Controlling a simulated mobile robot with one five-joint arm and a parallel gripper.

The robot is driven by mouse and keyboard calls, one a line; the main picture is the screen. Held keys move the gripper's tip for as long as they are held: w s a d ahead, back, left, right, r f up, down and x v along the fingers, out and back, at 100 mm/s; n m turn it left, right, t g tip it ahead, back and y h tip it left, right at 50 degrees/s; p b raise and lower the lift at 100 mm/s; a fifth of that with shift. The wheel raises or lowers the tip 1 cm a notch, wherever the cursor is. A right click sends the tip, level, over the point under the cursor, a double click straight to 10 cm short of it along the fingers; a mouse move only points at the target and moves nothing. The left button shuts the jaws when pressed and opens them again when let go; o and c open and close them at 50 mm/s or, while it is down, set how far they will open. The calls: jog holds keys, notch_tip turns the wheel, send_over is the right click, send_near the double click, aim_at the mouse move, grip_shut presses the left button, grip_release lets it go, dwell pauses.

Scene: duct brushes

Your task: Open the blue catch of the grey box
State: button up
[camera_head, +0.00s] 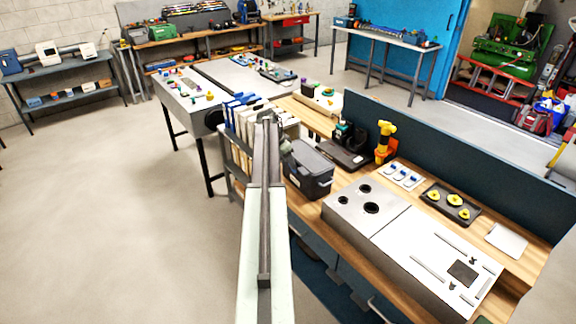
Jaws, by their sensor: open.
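A dark grey lidded box (308,170) stands at the bench's left edge, right of my arm. Its lid looks shut. I cannot make out a blue catch on the sides that show; its left side is partly behind my arm. My arm reaches away from me up the middle of the picture. My gripper (268,117) is at its far end, small and dark, beyond and left of the box and apart from it. It is open; I see nothing between its fingers.
A light grey case with round holes (366,198) stands right of the box, beside a white panel (432,252). A dark stand (346,150) and a yellow-orange tool (385,142) are behind. Upright files (240,112) stand near the gripper. The floor at left is clear.

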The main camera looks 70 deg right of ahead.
grip_shut()
jog(key=shift+w+a, duration=0.1)
jog(key=w+a+f+g+h+b, duration=0.2)
jog(key=f+g+h+b, duration=0.5)
jog(key=b, duration=2.5)
jog(key=a+g+h, duration=0.1)
jog(key=h, duration=0.3)
jog(key=shift+w+a+f+g+h+b, duration=0.3)
jog(key=shift+w+f+g+h+b, duration=0.05)
jog(key=shift+f+g+h+b, duration=0.05)
jog(key=shift+r, duration=0.1)
